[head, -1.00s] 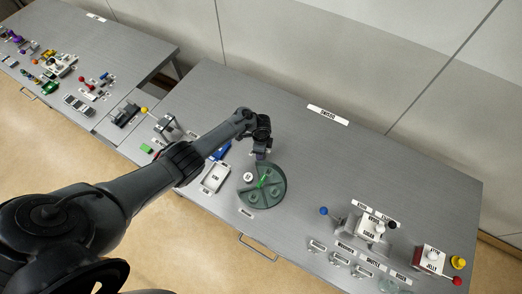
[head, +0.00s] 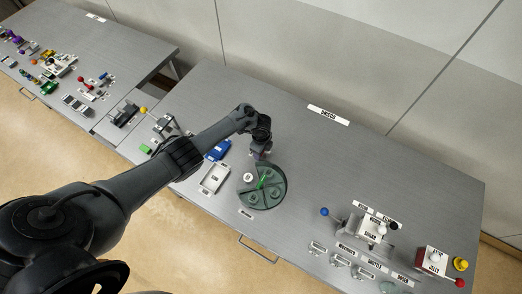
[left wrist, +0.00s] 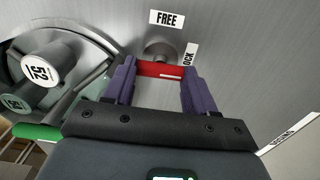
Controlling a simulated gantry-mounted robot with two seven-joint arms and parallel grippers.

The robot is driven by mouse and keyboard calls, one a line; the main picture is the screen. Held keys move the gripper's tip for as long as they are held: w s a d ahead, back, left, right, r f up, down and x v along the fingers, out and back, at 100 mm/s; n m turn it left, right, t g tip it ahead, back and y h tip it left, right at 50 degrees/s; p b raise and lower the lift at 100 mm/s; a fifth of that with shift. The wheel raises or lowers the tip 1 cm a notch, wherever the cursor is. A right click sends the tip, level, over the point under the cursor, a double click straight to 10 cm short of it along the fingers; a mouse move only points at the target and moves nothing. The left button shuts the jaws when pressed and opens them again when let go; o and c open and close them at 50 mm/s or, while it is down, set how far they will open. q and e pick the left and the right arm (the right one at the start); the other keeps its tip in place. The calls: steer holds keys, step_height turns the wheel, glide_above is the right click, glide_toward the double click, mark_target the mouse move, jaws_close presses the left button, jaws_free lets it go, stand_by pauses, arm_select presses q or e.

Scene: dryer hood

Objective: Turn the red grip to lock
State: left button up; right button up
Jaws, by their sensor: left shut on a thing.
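The red grip (left wrist: 160,69) shows in the left wrist view as a short red bar in front of a round metal hub, lying roughly across the picture. The purple fingers of my left gripper (left wrist: 161,80) are shut on it, one at each end. The white FREE label (left wrist: 166,18) is above the grip. The LOCK label (left wrist: 190,55), partly hidden by a finger, is just to its right. In the head view my left gripper (head: 258,156) is at the far edge of the round grey-green fixture (head: 275,194); the grip is hidden there.
The fixture carries a green bar (head: 263,181) and, in the left wrist view, pegs marked 52 (left wrist: 40,71). A white tray (head: 214,178) and a blue object (head: 218,150) lie left of it. Labelled machines (head: 370,230) stand at the right. The table between is clear.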

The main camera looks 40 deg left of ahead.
arm_select(q)
steer(key=o, duration=0.9)
steer(key=shift+o, duration=0.7)
